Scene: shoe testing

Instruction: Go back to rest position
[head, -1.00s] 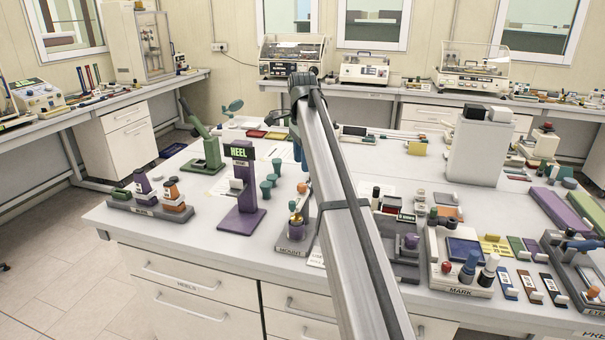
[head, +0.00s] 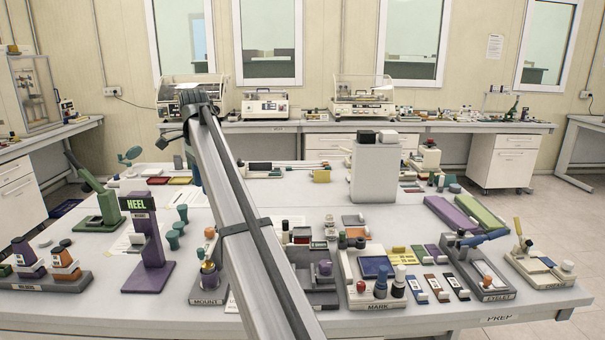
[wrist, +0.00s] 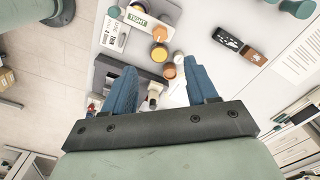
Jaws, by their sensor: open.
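My gripper (wrist: 160,68) shows in the wrist view, with two blue fingers spread apart and nothing held between them. Below the fingers is a bench station with a TIGHT label (wrist: 138,18) and orange-topped round pieces (wrist: 159,53). A small pale piece (wrist: 153,94) shows in the gap between the fingers, apparently on the station below; its distance is hard to tell. In the head view my grey arm link rises from the bottom middle toward the upper left, in front of the bench (head: 130,318). My gripper does not show there.
The bench is crowded: a purple HEEL stand (head: 149,250), a green device (head: 96,195), a MARK station (head: 375,292), a white box column (head: 375,172) and an eyelet station (head: 482,270). Floor shows at the right (head: 540,210). Machines line the back counter (head: 265,105).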

